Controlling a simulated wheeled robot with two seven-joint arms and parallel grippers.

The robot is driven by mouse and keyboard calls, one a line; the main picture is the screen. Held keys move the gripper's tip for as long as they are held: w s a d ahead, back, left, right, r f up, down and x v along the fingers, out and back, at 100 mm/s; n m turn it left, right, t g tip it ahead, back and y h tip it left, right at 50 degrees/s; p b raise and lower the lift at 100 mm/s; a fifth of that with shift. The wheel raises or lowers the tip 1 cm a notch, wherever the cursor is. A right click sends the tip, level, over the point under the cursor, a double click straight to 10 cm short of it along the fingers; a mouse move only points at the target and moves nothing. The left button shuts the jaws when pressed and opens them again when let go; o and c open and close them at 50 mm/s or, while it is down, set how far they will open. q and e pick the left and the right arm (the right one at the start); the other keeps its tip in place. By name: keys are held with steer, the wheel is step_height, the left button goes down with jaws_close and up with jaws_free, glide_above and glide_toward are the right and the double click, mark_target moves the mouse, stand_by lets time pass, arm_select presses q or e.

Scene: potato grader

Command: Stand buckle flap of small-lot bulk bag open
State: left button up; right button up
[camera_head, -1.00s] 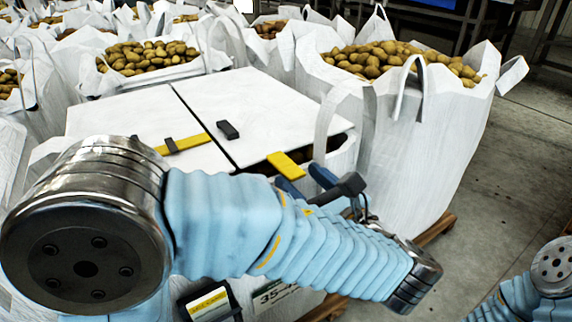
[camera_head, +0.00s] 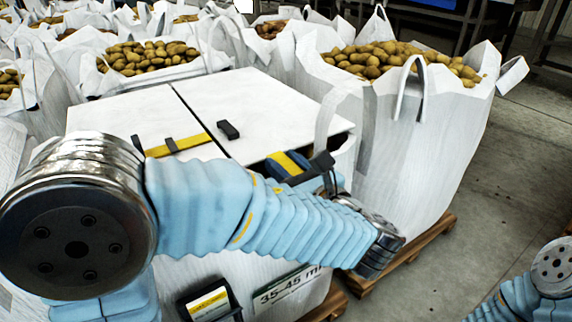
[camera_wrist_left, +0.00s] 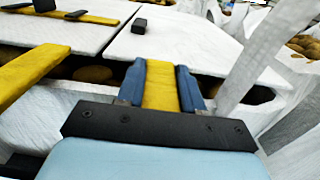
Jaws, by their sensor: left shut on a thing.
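The small-lot bulk bag is closed on top by two white flaps, a left one (camera_head: 125,120) and a right one (camera_head: 260,105). A yellow tab (camera_head: 287,161) sticks out from the right flap's front edge; a small black block (camera_head: 228,130) sits on that flap. My left gripper (camera_head: 292,164) is shut on the yellow tab, its blue fingers on either side. The left wrist view shows the tab (camera_wrist_left: 160,85) between the fingers (camera_wrist_left: 160,88). The left flap carries a yellow strap (camera_head: 190,143) with a black buckle (camera_head: 171,145). My right gripper is out of view.
A bulk bag full of potatoes (camera_head: 425,150) stands close on the right, its loop handles near my left gripper. More potato bags stand behind. A label (camera_head: 285,288) and a black document holder (camera_head: 208,303) are on the bag front. Floor at right is clear.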

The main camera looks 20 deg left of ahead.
arm_select(q)
jaws_close()
steer(key=r+p, duration=0.5)
steer(key=p, duration=0.2)
steer(key=shift+w+d+r, duration=0.2)
steer(key=shift+w+r, duration=0.05)
steer(key=shift+r, duration=0.15)
steer(key=r, duration=0.1)
steer(key=w+d+r, duration=0.1)
steer(key=r, duration=0.2)
steer(key=shift+w+d+r, duration=0.15)
steer(key=shift+w+d, duration=0.05)
steer(key=shift+w, duration=0.15)
steer(key=o, duration=1)
jaws_free()
steer(key=shift+c, duration=0.2)
